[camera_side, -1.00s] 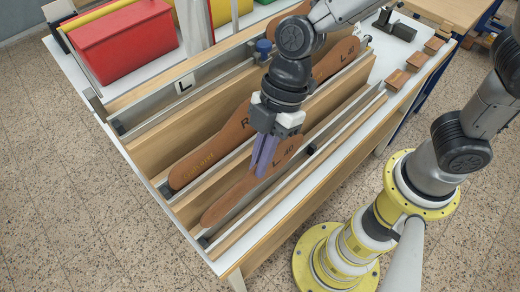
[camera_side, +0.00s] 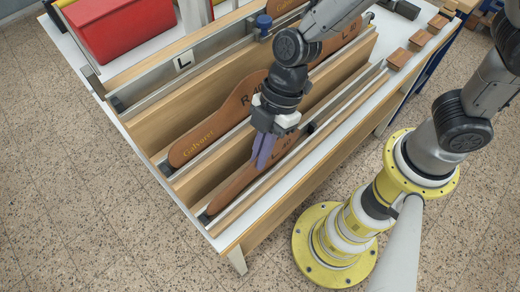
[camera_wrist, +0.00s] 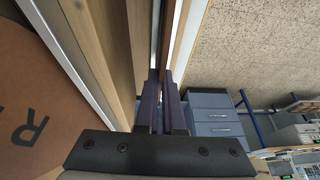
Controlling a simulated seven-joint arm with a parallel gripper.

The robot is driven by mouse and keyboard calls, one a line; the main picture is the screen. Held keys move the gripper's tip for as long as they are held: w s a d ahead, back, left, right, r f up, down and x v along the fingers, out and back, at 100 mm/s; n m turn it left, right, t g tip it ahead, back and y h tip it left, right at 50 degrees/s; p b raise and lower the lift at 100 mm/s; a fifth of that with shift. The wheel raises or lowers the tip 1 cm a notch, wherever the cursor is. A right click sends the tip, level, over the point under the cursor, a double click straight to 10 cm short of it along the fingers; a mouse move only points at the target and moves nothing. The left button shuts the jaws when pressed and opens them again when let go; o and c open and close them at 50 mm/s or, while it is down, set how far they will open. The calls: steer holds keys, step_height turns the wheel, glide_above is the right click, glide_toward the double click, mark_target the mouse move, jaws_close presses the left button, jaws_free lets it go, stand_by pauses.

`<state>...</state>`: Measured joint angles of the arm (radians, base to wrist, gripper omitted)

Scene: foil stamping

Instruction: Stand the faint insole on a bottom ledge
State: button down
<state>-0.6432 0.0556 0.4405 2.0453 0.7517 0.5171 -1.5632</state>
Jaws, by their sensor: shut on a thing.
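My gripper (camera_side: 262,152) is shut on a brown insole (camera_side: 232,190) marked L, close to its lettered end. The insole is on edge, low in the front slot of the rack, behind the front rail. In the wrist view the purple fingers (camera_wrist: 161,108) close around the insole's thin brown edge (camera_wrist: 183,42).
A second insole (camera_side: 205,138), marked R with clear gold lettering, leans on the wooden board behind. Another insole (camera_side: 335,42) marked L stands further right. A red bin (camera_side: 112,25) sits at the back left. Small wooden blocks (camera_side: 398,58) lie along the right edge.

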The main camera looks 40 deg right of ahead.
steer(key=c, duration=1)
jaws_free()
steer(key=shift+o, duration=0.2)
steer(key=shift+r, duration=4.55)
